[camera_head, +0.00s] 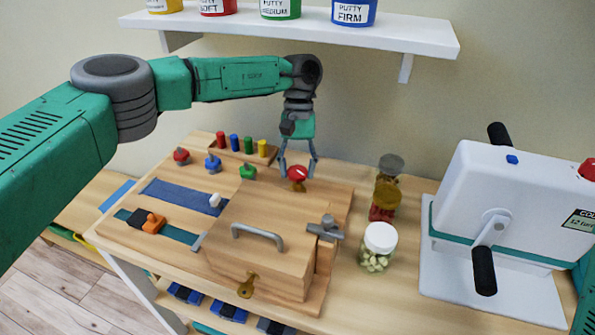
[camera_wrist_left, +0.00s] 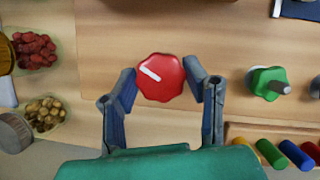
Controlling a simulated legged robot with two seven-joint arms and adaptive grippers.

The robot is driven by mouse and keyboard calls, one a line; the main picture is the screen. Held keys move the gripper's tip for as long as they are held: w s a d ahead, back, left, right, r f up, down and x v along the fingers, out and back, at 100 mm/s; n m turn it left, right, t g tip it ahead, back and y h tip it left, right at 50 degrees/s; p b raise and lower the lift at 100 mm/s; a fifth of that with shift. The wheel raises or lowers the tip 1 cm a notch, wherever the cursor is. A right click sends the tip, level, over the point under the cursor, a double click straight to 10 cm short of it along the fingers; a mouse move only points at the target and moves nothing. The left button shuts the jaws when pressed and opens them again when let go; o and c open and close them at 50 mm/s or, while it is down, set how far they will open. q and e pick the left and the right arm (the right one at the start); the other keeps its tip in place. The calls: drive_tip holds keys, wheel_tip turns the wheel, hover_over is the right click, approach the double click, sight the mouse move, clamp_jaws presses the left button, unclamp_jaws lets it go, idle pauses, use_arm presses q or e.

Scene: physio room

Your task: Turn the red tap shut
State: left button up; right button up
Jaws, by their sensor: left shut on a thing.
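The red tap (camera_head: 297,173) is a round, scalloped knob on the wooden board (camera_head: 340,205), behind the wooden box with the grey handle. In the left wrist view the red tap (camera_wrist_left: 161,77) faces the camera, with a white mark slanting from upper left to lower right. My left gripper (camera_head: 297,172) reaches down from above with its fingers on both sides of the knob. In the left wrist view the left gripper (camera_wrist_left: 166,82) has its two fingertips against the knob's sides. My right gripper is not in view.
A green knob (camera_head: 248,172), a blue knob (camera_head: 212,162) and another red knob (camera_head: 181,155) stand left of the tap. Several coloured pegs (camera_head: 234,143) stand behind them. Stacked jars (camera_head: 387,188) and a white-lidded jar (camera_head: 379,243) stand right. A shelf (camera_head: 420,35) overhangs behind.

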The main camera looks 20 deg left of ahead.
use_arm(q)
drive_tip(key=m+y, duration=0.1)
drive_tip(key=m, duration=0.3)
drive_tip(key=shift+w+r+m+y, duration=0.2)
drive_tip(key=shift+m+y, duration=0.1)
drive_tip(key=shift+y, duration=0.1)
drive_tip(key=shift+m+t+y+p, duration=0.35)
drive_tip(key=shift+m+y, duration=0.55)
drive_tip(key=shift+m, duration=1.3)
drive_tip(key=o, duration=1.2)
drive_tip(key=shift+f, duration=0.2)
drive_tip(key=shift+c, duration=0.2)
